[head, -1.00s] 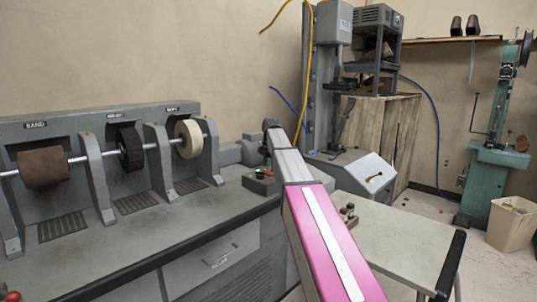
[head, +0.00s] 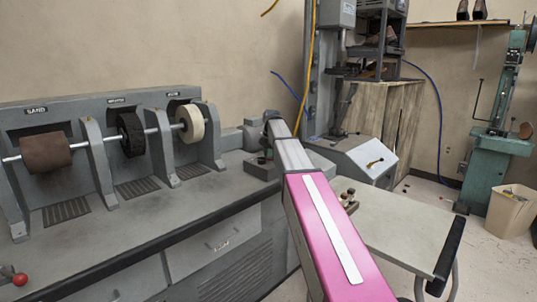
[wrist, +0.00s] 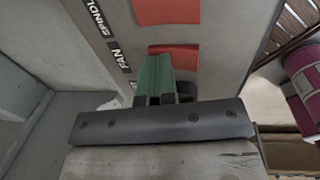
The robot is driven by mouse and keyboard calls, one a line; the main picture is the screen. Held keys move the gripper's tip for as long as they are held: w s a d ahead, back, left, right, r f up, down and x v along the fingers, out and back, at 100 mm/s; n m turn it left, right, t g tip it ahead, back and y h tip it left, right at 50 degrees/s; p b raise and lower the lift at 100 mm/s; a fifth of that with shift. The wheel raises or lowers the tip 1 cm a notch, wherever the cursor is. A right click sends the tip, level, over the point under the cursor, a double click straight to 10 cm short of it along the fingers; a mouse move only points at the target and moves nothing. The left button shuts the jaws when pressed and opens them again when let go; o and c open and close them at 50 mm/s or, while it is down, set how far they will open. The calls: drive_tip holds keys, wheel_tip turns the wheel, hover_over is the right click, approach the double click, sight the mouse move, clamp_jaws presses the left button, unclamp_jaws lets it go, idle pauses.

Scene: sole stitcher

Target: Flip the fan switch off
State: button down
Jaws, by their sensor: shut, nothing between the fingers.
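In the wrist view, a grey panel carries a SPINDLE label (wrist: 102,17) and a FAN label (wrist: 118,56). The red fan switch (wrist: 184,55) sits level with the FAN label, and a second red switch (wrist: 167,10) is above it. My gripper (wrist: 155,72) is shut, with its green fingers together and empty. The fingers overlap the left and lower part of the fan switch in the picture. I cannot tell whether they touch it, or which way it is tilted. In the head view, my arm hides the switches; its end is over the back right of the bench.
The grey bench (head: 120,212) holds sanding and brush wheels on a shaft at left. A dark control box (head: 259,168) stands beside my arm's end. A grey press (head: 357,160) stands behind and a pale table (head: 400,222) is at right. A bin (head: 512,212) stands far right.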

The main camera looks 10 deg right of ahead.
drive_tip(key=shift+s+d, duration=0.1)
drive_tip(key=shift+s, duration=0.1)
drive_tip(key=shift+s+d+r, duration=0.15)
drive_tip(key=shift+s+d, duration=0.2)
drive_tip(key=shift+s, duration=0.1)
drive_tip(key=shift+r, duration=0.1)
